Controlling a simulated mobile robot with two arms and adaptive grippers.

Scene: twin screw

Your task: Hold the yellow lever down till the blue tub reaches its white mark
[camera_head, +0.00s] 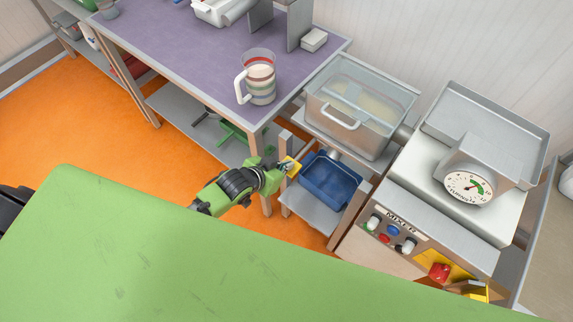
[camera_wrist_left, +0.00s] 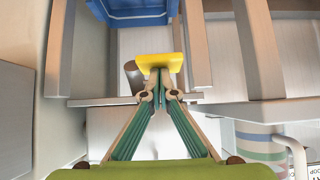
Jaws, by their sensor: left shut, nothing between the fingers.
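The yellow lever (camera_head: 291,167) is beside the shelf post, under the clear vat. In the left wrist view the yellow lever (camera_wrist_left: 158,64) lies right at my fingertips. My left gripper (camera_head: 283,168) is shut and empty, its tips at the lever; in the wrist view the shut fingers (camera_wrist_left: 160,88) overlap its edge. I cannot tell whether they press it. The blue tub (camera_head: 329,186) stands on the low shelf just right of the lever; part of the blue tub (camera_wrist_left: 138,12) shows in the wrist view. Its white mark and fill level are not clear. My right gripper is not in view.
A clear vat (camera_head: 345,127) with pale contents stands above the tub. A mixer (camera_head: 400,232) with knobs, a red button and a dial (camera_head: 469,187) is to the right. A striped jug (camera_head: 260,84) stands on the purple table (camera_head: 190,62). A green surface (camera_head: 180,255) fills the foreground.

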